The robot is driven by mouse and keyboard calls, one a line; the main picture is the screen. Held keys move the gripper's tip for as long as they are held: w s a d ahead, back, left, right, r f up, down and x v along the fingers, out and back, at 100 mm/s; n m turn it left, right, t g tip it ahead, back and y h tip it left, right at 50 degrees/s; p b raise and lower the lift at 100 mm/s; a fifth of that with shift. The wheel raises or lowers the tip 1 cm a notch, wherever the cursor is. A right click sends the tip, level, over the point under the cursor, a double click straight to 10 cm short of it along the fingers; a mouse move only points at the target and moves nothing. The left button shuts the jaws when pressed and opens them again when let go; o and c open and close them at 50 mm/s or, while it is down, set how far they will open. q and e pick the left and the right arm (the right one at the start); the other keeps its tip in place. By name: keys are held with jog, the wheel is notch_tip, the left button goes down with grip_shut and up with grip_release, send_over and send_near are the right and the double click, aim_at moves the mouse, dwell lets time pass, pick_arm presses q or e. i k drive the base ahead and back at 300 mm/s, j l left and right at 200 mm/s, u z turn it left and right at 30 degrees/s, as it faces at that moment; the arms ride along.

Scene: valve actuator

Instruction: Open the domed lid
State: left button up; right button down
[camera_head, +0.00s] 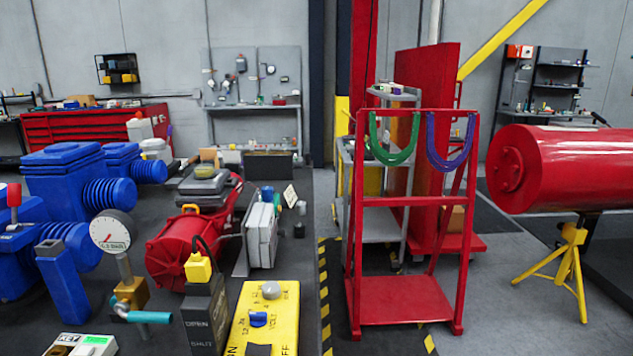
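A red ribbed housing (178,255) with a rounded end lies on the dark bench at left centre. It has a yellow piece on top. A large red cylinder (575,165) at the right has a round end face with a bolted flange (510,170). I cannot tell which part is the domed lid, or whether a lid is open or shut. Neither my left nor my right gripper is in view.
Blue valve bodies (75,185), a pressure gauge (111,231), a yellow box with knobs (265,318) and a black box (205,312) crowd the bench. A red frame cart (405,312) and yellow stand (568,262) occupy the floor at right, with bare floor between them.

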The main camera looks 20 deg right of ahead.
aim_at(214, 187)
jog(key=i+l+u, duration=0.1)
jog(key=i+l, duration=0.2)
jog(key=l, duration=0.15)
jog(key=i+l+u, duration=0.15)
jog(key=i+l, duration=0.15)
jog(key=l, duration=0.15)
